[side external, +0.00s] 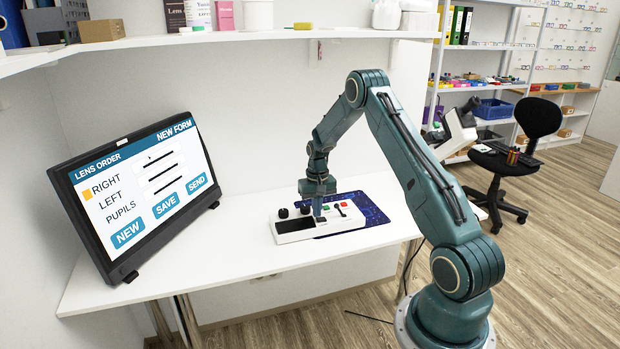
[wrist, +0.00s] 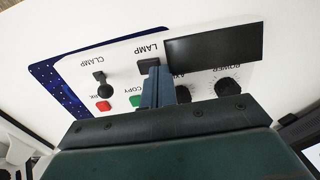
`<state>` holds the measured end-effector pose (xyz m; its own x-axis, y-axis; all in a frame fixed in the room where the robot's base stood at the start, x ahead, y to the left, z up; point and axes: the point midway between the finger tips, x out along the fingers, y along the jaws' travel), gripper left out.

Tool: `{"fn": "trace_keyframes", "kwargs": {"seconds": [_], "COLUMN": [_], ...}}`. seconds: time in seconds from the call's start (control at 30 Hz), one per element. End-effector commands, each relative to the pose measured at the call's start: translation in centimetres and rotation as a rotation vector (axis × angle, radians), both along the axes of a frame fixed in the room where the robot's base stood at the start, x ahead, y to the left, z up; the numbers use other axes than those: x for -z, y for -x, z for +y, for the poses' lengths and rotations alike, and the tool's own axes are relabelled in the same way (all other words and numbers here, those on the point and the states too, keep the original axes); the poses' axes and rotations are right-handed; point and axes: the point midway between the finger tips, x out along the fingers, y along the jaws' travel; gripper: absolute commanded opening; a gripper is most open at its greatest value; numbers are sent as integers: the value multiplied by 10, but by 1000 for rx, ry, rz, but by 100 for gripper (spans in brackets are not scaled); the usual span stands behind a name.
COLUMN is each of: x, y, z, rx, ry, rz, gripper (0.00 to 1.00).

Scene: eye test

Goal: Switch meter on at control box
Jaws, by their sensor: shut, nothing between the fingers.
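The control box (side external: 288,239) is a low white panel on the white table, over a dark blue mat. In the wrist view, its dark screen (wrist: 215,43) looks blank. The black LAMP switch (wrist: 148,65) is beside the screen. The two black knobs include one labelled POWER (wrist: 228,87); the other label is partly hidden. A lever (wrist: 100,79) is by the word CLAMP, with red and green (wrist: 138,101) buttons below. I see no label reading meter. My gripper (side external: 319,216) is shut and empty, pointing down at the box. Its fingertips (wrist: 157,72) are at the LAMP switch; contact is unclear.
A large monitor (side external: 142,192) showing a lens order form stands on the left of the table. A loaded wall shelf (side external: 230,37) runs above the table. The table (side external: 180,258) is clear between monitor and box. A dark blue mat (side external: 372,208) lies under the box.

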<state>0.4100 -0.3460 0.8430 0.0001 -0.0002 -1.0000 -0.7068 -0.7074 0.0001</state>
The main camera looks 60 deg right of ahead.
Motion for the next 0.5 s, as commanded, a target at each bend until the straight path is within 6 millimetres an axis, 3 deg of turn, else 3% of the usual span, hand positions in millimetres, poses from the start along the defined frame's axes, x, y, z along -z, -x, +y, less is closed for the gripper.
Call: {"fn": "trace_keyframes", "kwargs": {"seconds": [0.5], "x": [6], "y": [0], "z": [0], "rx": [0], "ry": [0], "rz": [0], "gripper": [0]}}
